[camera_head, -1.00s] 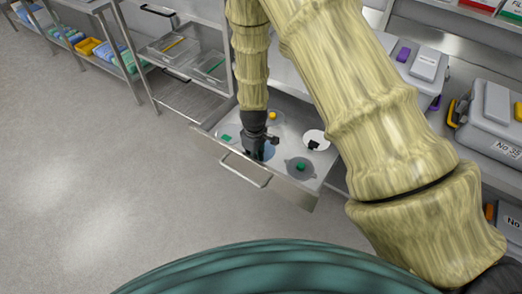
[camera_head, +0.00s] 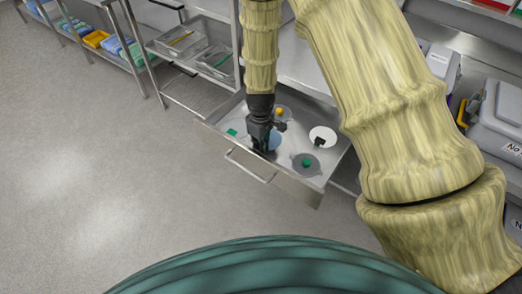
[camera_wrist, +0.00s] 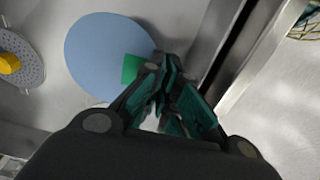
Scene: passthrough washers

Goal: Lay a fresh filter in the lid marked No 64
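A blue round disc (camera_wrist: 92,50), which looks like a filter, lies in an open metal drawer (camera_head: 217,141) and also shows in the head view (camera_head: 275,140). A green square tab (camera_wrist: 131,68) shows against it in the wrist view, beside my fingers. My gripper (camera_wrist: 166,62) points down into the drawer at the edge of the blue disc; it also shows in the head view (camera_head: 262,149). Its fingertips come nearly together. I see nothing clearly held between them, though the fingers hide part of the disc's edge. No lid marked No 64 is readable.
Beside the blue disc are a grey perforated disc with a yellow knob (camera_head: 279,111), a white disc with a black knob (camera_head: 319,142) and a grey disc with a green knob (camera_head: 307,162). Grey lidded boxes (camera_head: 497,125) stand at right. Floor (camera_head: 120,170) at left is clear.

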